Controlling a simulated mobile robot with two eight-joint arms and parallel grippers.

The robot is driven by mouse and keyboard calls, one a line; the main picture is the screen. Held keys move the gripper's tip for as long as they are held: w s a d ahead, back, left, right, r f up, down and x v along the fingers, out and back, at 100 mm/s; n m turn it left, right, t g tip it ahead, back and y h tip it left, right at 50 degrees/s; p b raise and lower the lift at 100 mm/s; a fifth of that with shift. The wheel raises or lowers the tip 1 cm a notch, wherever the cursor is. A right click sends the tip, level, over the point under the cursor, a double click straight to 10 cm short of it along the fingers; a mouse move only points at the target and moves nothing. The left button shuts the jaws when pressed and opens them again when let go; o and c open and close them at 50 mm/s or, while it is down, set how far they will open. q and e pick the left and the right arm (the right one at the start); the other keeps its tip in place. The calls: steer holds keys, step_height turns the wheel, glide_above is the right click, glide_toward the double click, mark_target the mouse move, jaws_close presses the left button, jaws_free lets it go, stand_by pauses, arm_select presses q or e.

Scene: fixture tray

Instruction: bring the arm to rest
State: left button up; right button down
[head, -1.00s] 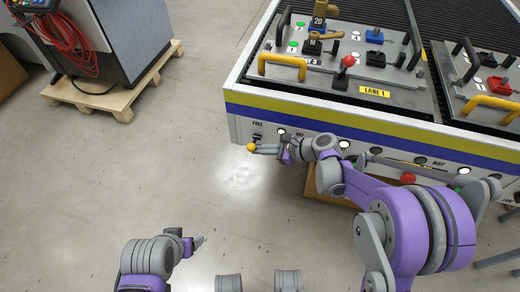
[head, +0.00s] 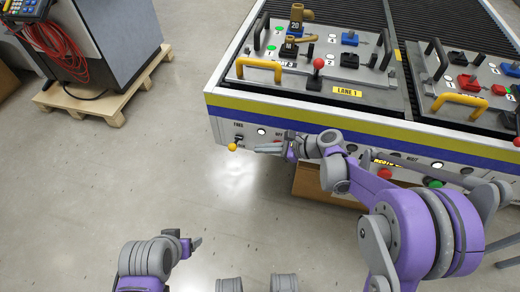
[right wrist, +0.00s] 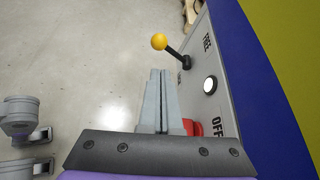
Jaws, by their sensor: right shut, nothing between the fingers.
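My right gripper (head: 258,149) is shut and empty in front of the bench's front panel. In the right wrist view its two fingers (right wrist: 160,72) lie together. A lever with a yellow ball knob (head: 232,147) sticks out of the panel under the FREE label; in the right wrist view the knob (right wrist: 159,41) is beyond the fingertips, with a gap between. My left gripper (head: 197,243) is low in the head view, over the floor and away from the bench. Its fingers are too small to tell open from shut.
The bench (head: 330,122) carries fixture trays with yellow handles (head: 258,68) and a red-knobbed lever (head: 318,64). A cardboard box (head: 325,186) is beneath it. A cabinet stands on a wooden pallet (head: 112,112) at upper left. The floor between is clear.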

arm_select(q)
steer(key=shift+s+d+r, duration=0.15)
steer(key=shift+d+r, duration=0.05)
steer(key=shift+d, duration=0.25)
arm_select(e)
steer(key=shift+s+d+r, duration=0.25)
steer(key=shift+d+r, duration=0.1)
steer(key=shift+d, duration=0.25)
arm_select(q)
steer(key=shift+a, duration=0.1)
arm_select(e)
steer(key=shift+a, duration=0.1)
